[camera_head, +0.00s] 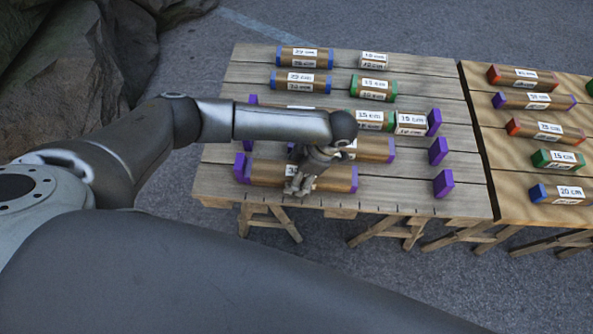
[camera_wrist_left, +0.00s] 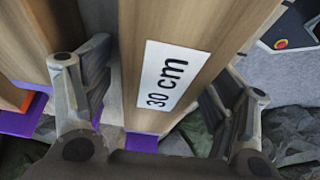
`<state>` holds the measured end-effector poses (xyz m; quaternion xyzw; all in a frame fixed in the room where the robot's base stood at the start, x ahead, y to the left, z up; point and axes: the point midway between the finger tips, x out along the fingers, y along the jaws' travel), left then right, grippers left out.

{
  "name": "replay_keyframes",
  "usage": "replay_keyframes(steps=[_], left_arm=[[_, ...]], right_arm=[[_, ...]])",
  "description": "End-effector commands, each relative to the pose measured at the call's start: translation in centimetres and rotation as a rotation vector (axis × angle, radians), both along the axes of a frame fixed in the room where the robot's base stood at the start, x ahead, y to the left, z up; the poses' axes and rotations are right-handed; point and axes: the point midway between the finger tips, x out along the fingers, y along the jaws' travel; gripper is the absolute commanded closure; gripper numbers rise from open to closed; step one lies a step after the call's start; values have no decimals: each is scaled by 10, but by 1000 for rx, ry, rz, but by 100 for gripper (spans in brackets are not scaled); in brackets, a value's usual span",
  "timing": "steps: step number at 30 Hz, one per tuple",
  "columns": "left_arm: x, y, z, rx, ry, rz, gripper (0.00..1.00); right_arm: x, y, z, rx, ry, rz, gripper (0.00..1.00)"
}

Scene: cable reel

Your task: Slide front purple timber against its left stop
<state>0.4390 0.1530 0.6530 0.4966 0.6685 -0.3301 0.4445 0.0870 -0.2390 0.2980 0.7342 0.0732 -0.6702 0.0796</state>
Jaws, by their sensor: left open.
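The front purple timber (camera_head: 328,180) is a brown block with purple ends and a white label, lying along the front of the left table. Its left end is close to the purple left stop (camera_head: 240,166); I cannot tell whether they touch. The purple right stop (camera_head: 443,183) stands well apart from it. In the left wrist view the timber (camera_wrist_left: 205,45), marked "30 cm", lies between the open fingers (camera_wrist_left: 165,110). My right gripper is not in view.
Behind lies another purple-ended timber (camera_head: 375,149) with its right stop (camera_head: 438,151). Further back are several blue- and green-ended timbers (camera_head: 373,88) on the wooden table (camera_head: 430,90). A second table (camera_head: 480,110) with more blocks adjoins on the right. Rocks (camera_head: 60,80) are at the left.

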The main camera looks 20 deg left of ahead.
Motion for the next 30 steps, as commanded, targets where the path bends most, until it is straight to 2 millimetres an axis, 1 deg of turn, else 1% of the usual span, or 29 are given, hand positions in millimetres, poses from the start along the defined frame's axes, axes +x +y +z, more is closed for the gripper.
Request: replay_keyframes(steps=[5, 8, 15, 18, 21, 25, 30], left_arm=[[1, -3, 5, -4, -2, -1, 21], [3, -8, 17, -3, -3, -2, 21], [9, -27, 65, -3, -5, -2, 21], [11, -34, 83, -2, -4, -2, 21], [13, -39, 96, 0, -2, 0, 21], [13, -43, 107, 1, 0, 0, 21], [14, -44, 111, 2, 0, 1, 21]], right_arm=[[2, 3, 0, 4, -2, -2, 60], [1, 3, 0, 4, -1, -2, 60], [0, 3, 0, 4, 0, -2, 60], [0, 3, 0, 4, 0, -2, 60], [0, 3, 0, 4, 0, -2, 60], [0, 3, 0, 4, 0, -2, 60], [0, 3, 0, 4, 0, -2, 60]])
